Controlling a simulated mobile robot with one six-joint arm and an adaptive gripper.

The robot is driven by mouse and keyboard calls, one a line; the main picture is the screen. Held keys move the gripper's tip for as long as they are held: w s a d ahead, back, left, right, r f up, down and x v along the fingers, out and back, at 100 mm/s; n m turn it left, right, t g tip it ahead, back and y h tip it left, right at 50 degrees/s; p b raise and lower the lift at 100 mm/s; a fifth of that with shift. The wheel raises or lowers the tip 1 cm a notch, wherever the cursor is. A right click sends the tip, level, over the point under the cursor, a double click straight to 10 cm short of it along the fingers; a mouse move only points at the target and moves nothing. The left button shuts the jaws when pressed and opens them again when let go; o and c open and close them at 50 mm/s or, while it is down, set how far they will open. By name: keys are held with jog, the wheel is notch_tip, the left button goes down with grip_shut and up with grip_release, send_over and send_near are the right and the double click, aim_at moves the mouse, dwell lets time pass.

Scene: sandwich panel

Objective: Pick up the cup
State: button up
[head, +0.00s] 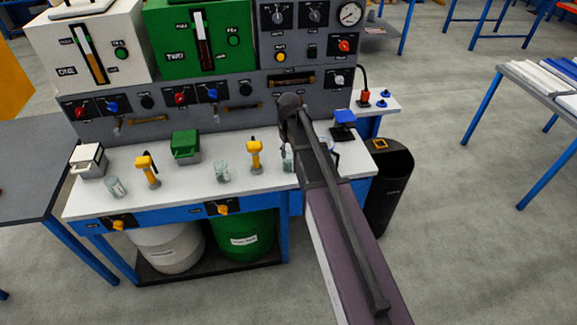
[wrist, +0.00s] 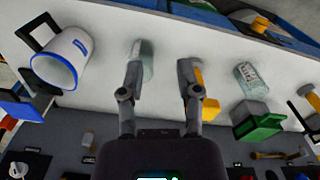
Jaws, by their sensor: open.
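The cup is a white mug (wrist: 62,57) with a blue rim, a blue mark on its side and a dark handle. It lies at the left of the wrist view, apart from my gripper. In the head view my arm hides most of that part of the bench. My gripper (wrist: 160,75) is open in the wrist view, with nothing held between its fingers. A clear glass jar (wrist: 146,60) is just behind the left finger. A yellow part shows behind the right finger. My fingers are hidden in the head view.
The white bench top (head: 200,195) also holds more glass jars (head: 115,187), yellow-handled taps (head: 254,156) and a green-lidded box (head: 185,147). A grey panel (head: 165,115) with knobs rises behind it. A black bin (head: 390,190) stands right of the bench.

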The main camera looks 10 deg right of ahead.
jog(key=w+a+n, duration=0.1)
jog(key=w, duration=0.7)
jog(key=shift+w+r, duration=0.2)
jog(key=shift+w, duration=0.1)
jog(key=shift+f, duration=0.15)
jog(key=b, duration=0.8)
send_near(284, 170)
jog(key=shift+a+r, duration=0.2)
jog(key=shift+a, duration=0.05)
jog(key=f+b, duration=0.3)
jog(key=b, duration=0.1)
jog(key=shift+w+d+f, duration=0.15)
jog(key=shift+d+f, duration=0.1)
jog(key=shift+f+b, duration=0.8)
jog(key=shift+f, duration=0.05)
